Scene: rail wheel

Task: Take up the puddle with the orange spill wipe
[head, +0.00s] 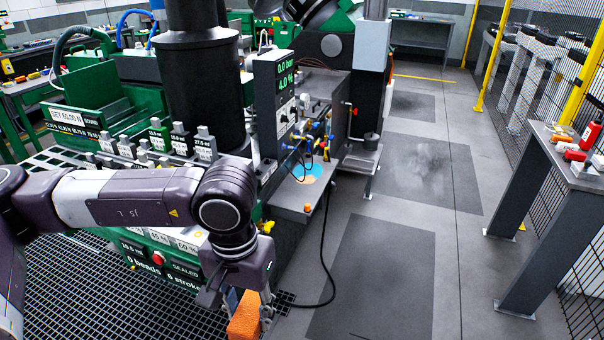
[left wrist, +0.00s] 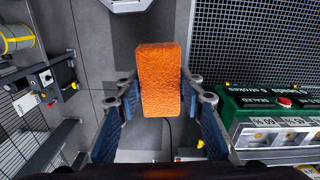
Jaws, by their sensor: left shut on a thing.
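The orange spill wipe (head: 243,318) is a thick, textured orange block at the bottom of the head view. My left gripper (head: 251,304) is shut on it and points down, beside the green machine's front. In the left wrist view, the wipe (left wrist: 159,70) sits between the two fingers of the left gripper (left wrist: 160,92), one finger on each side. I cannot make out a puddle for certain; a pale smudge (head: 428,160) shows on a dark floor patch farther back. My right gripper is not in view.
The green machine (head: 160,240) with panels and labels stands on the left over black floor grating (head: 80,290). A black cable (head: 330,270) hangs to the floor. A bench (head: 520,240) with red items stands right. The grey floor between is clear.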

